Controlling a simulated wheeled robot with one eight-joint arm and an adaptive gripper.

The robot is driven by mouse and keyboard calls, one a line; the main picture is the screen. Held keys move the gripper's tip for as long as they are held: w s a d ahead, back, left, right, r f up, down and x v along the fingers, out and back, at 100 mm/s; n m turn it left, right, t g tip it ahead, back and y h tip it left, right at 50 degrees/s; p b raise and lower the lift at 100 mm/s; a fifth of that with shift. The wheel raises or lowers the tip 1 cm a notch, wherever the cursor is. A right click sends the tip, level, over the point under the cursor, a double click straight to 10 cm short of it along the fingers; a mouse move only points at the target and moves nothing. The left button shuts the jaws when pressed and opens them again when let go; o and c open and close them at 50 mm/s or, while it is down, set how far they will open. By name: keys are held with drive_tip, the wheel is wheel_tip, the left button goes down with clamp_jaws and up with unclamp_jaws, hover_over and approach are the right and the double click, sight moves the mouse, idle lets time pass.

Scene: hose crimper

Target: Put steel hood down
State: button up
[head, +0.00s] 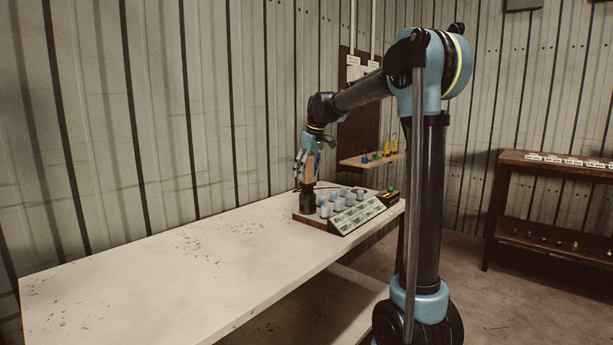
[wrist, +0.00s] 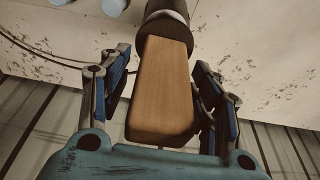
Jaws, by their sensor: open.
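My gripper (head: 309,157) is over the far end of the white workbench. In the wrist view my gripper (wrist: 162,65) is open, with one finger on each side of a wooden handle (wrist: 163,88). Narrow gaps show beside the handle. The handle rises from a dark round part with a grey band (wrist: 167,22). In the head view the handle (head: 309,168) stands roughly upright above a small dark piece (head: 307,199) at the bench's back. I cannot tell for sure which part is the steel hood.
Several pale blue cylinders (head: 349,199) stand on a board right of the dark piece. A sloped tray with light panels (head: 357,215) is in front of them. A small wall shelf (head: 372,159) is behind. The workbench's (head: 150,265) near left part is clear.

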sight(312, 184)
drive_tip(key=v, duration=1.1)
drive_tip(key=s+d+f+m+h, duration=0.1)
drive_tip(key=s+d+f+m, duration=0.1)
drive_tip(key=s+d+f, duration=0.65)
drive_tip(key=s+d+f+m, duration=0.35)
drive_tip(key=s+f, duration=0.25)
drive_tip(key=s, duration=0.5)
drive_tip(key=s+d+f+m+h, duration=0.1)
drive_tip(key=s+d+f+m, duration=0.1)
drive_tip(key=s+d+f, duration=0.65)
drive_tip(key=s+d+f+m, duration=0.2)
drive_tip(key=s+f, duration=0.9)
drive_tip(key=shift+s+m+h, duration=0.25)
drive_tip(key=shift+m+h, duration=0.05)
drive_tip(key=shift+m, duration=0.05)
drive_tip(key=shift+w+f, duration=0.1)
drive_tip(key=shift+f, duration=0.1)
drive_tip(key=shift+w+f, duration=0.15)
drive_tip(key=shift+w, duration=0.2)
